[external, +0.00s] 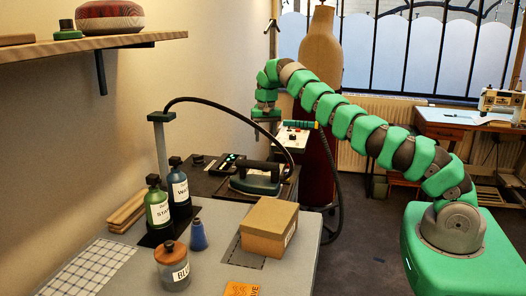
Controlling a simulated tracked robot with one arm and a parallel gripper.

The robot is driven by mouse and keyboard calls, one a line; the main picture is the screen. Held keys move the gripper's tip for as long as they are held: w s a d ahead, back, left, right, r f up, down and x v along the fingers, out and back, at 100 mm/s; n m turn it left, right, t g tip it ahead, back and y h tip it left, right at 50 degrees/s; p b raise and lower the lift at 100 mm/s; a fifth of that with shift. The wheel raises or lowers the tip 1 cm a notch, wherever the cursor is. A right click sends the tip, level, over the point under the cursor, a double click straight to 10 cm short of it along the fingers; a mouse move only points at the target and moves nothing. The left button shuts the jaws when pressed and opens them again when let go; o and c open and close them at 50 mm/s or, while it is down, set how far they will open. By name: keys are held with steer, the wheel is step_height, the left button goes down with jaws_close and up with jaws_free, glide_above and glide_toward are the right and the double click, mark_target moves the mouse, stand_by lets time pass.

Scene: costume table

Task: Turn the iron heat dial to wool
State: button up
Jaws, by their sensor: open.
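The iron (258,180) rests on a dark board at the far part of the table, with a black handle and a black hose arching to a post. A dark control box (226,164) with green lights and small knobs lies just behind the iron. A heat dial and its wool mark are too small to make out. My gripper (266,122) hangs at the end of my green arm, open, above and behind the iron, apart from it. The fingertips are hard to make out.
A shelf (95,45) juts out at upper left. A dress form (320,60) stands behind my arm.

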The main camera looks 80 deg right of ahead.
steer(key=shift+r, duration=0.85)
steer(key=w+a+r+n+t+b, duration=0.1)
steer(key=w+a+r+n+t, duration=0.25)
steer(key=a+r, duration=0.85)
steer(key=w+a+r+n+t, duration=0.3)
steer(key=a+r, duration=0.6)
steer(key=r, duration=0.7)
steer(key=s+a+r+n+t+b, duration=0.1)
steer(key=s+a+r+n+t, duration=0.3)
steer(key=s+a+r, duration=0.75)
steer(key=s+a+r+n+t+b, duration=0.15)
steer(key=s+a+r+t, duration=0.35)
steer(key=s+a+r, duration=0.55)
step_height(320, 180, down, 29)
steer(key=d+b, duration=0.2)
steer(key=b, duration=2.5)
steer(key=shift+s+d+n, duration=0.2)
steer(key=shift+s+n, duration=0.1)
steer(key=shift+s, duration=0.15)
